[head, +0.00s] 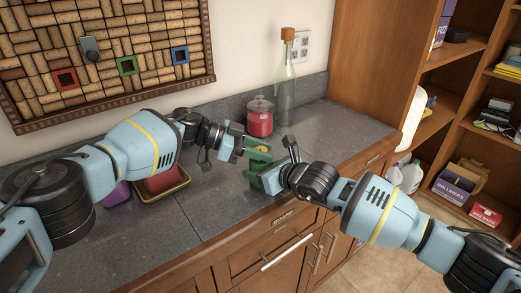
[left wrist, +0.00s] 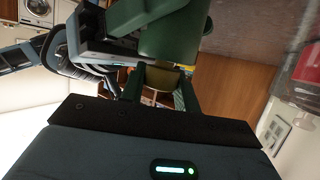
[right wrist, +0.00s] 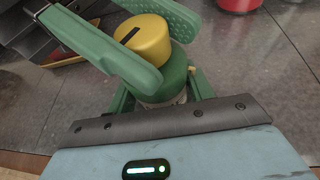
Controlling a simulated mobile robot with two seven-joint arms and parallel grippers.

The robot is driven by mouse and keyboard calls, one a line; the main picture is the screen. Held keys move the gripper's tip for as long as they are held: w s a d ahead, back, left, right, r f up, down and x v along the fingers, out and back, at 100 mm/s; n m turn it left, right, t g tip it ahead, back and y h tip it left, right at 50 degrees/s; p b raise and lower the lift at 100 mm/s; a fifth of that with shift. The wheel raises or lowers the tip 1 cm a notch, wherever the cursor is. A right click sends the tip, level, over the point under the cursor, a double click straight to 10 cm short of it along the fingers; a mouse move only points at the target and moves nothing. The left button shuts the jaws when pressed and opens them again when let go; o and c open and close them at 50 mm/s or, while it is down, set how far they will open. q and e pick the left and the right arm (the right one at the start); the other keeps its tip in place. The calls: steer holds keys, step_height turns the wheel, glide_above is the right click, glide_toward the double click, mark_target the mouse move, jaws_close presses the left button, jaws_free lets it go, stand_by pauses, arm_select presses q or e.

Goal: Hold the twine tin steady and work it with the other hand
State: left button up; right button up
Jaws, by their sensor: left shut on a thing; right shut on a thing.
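The twine tin shows in the right wrist view with a yellow slotted lid (right wrist: 143,40) and a green body (right wrist: 174,74). In the head view only a little yellow (head: 262,149) shows between the grippers. My left gripper (head: 257,149) comes in from the left and is shut on the yellow lid, with a green finger on each side. My right gripper (head: 263,172) is lower and shut on the tin's body, below the lid. In the left wrist view the lid (left wrist: 166,78) sits between my left fingers. The tin's lower part is mostly hidden by my fingers.
A red-filled jar (head: 260,120) and a tall corked bottle (head: 285,80) stand behind on the grey counter (head: 340,125). A yellow-rimmed tray (head: 178,188) with a red block sits left, under my left arm. The counter's front edge is close to my right gripper.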

mark_target(260, 149)
arm_select(q)
steer(key=shift+a, duration=0.1)
stand_by(0.3)
steer(key=o, duration=0.7)
step_height(260, 149, up, 10)
steer(key=shift+r, duration=0.1)
